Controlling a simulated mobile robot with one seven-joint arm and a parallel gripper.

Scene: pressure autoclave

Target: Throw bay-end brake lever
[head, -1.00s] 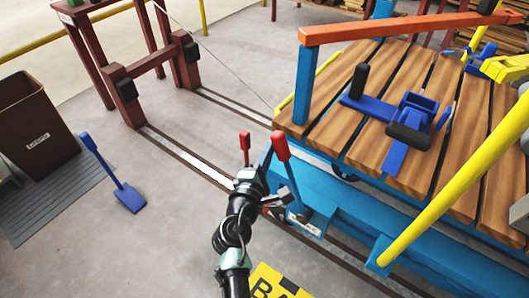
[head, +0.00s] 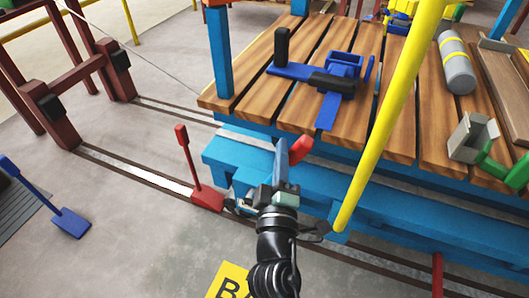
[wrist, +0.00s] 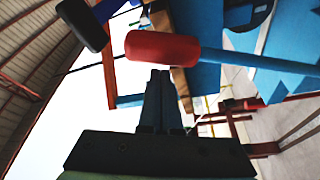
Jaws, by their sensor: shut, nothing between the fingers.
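The brake lever's red grip (head: 301,150) shows at the side of the blue bay cart (head: 370,205), tilted up to the right. Its lower part is hidden behind my gripper in the head view. My gripper (head: 281,150) is shut and empty, just left of the grip. In the wrist view, the red grip (wrist: 163,48) lies crosswise just beyond the shut fingertips (wrist: 160,75). The lever's blue shaft (wrist: 255,63) runs off to the right there. I cannot tell whether the fingers touch the lever.
A red chock with an upright handle (head: 207,198) stands left of my gripper by the floor rail. A blue one (head: 70,222) stands farther left. A yellow sloping bar (head: 385,115) is close on the right. Wooden decking with blue clamps (head: 340,75) lies beyond.

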